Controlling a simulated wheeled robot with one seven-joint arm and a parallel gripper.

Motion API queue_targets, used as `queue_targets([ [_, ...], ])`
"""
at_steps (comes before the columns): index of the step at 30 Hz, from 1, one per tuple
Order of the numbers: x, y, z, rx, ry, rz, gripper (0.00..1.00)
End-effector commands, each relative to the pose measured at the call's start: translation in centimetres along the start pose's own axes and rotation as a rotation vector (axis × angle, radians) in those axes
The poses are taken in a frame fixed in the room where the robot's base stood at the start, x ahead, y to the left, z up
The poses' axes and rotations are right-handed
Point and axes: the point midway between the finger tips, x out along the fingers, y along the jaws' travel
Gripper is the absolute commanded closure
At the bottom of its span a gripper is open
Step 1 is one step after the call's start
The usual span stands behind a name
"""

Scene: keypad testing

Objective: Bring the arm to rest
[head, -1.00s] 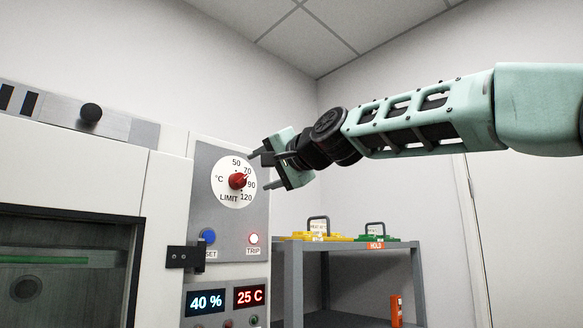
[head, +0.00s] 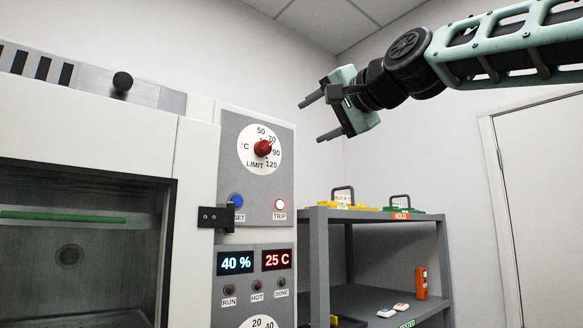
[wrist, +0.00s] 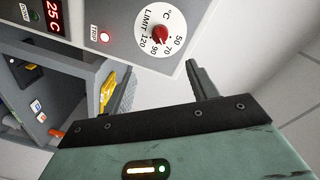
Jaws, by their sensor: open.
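My gripper (head: 318,118) is open and empty, raised in the air to the upper right of the limit dial, clear of the panel. My pale green arm reaches in from the upper right. The red limit knob (head: 262,148) sits on its white dial; it also shows in the wrist view (wrist: 160,34), beyond my two spread fingers (wrist: 163,82). Its pointer is towards the 70 side. The TRIP lamp (head: 280,204) glows red beside the blue SET button (head: 237,201). The displays read 40 % (head: 236,262) and 25 C (head: 277,260).
The chamber cabinet (head: 90,135) with its dark window fills the left. A grey shelf unit (head: 319,255) at lower right bears yellow and green cases (head: 352,206) with handles, a HOLD label and small items below. Free air surrounds my gripper before the bare wall.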

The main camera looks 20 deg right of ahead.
Motion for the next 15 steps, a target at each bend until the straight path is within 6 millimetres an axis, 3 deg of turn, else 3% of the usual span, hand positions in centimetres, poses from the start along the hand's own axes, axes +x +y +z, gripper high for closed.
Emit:
queue_targets([
  [8,0.4,0.5,0.7,-0.008,-0.016,0.01,0.42],
  [11,1.8,2.3,3.7,-0.044,-0.083,0.051,0.42],
  [15,3.9,7.0,11.3,-0.147,-0.252,0.143,0.42],
])
